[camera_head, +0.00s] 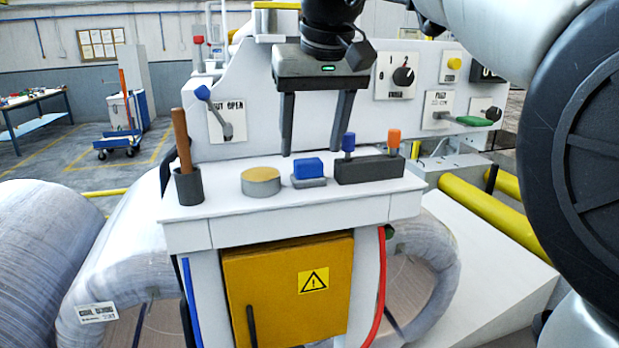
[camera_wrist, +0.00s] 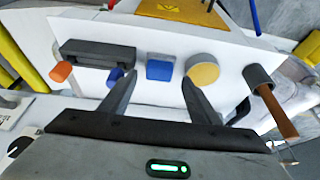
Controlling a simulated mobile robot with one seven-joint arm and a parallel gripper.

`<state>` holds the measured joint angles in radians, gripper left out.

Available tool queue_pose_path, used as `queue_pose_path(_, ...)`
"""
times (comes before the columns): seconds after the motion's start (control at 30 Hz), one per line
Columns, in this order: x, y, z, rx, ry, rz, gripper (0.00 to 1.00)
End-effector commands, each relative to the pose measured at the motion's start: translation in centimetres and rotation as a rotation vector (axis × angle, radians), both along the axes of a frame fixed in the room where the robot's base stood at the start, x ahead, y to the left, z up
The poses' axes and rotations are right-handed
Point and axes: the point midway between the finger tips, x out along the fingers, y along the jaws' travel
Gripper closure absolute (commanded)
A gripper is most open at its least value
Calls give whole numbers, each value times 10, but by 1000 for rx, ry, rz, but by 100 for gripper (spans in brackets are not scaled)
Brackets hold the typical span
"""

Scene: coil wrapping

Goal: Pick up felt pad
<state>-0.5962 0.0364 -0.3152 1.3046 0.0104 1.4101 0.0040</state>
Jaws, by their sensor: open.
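A small blue block on a grey base, most likely the felt pad (camera_head: 308,168), sits on the white shelf (camera_head: 240,213) between a round tin and a dark holder. My gripper (camera_head: 312,151) hangs above it, fingers pointing down, open and empty. In the head view the fingertips are a little above the pad's top. In the wrist view the pad (camera_wrist: 159,69) shows between the two fingertips (camera_wrist: 158,79). I cannot tell the exact height gap.
A round tin with a yellow top (camera_head: 261,181) stands left of the pad. The dark holder (camera_head: 370,169) with blue and orange pegs stands right. A dark cup (camera_head: 189,187) with a brown stick is farther left. A control panel (camera_head: 255,105) rises behind the shelf.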

Motion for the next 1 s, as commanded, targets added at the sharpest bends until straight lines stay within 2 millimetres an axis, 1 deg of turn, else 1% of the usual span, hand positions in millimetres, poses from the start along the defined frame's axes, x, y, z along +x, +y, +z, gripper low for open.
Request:
queue_pose_path(0.03, 1, 1, -5, -1, 1, 1, 44)
queue_pose_path(0.17, 4, 2, -11, 0, 0, 1, 44)
queue_pose_path(0.23, 7, 2, -17, -1, 1, 1, 44)
queue_pose_path(0.4, 20, 6, -40, -2, 3, 1, 44)
queue_pose_path(0.5, 24, 7, -51, -1, 1, 2, 44)
queue_pose_path(0.6, 26, 7, -56, 0, 0, 1, 44)
queue_pose_path(0.8, 26, 7, -56, 0, -1, 0, 44)
queue_pose_path(0.83, 26, 7, -56, 0, 0, 0, 45)
queue_pose_path(0.87, 26, 7, -56, 0, 0, 0, 50)
queue_pose_path(1.0, 26, 7, -56, 0, -1, 0, 74)
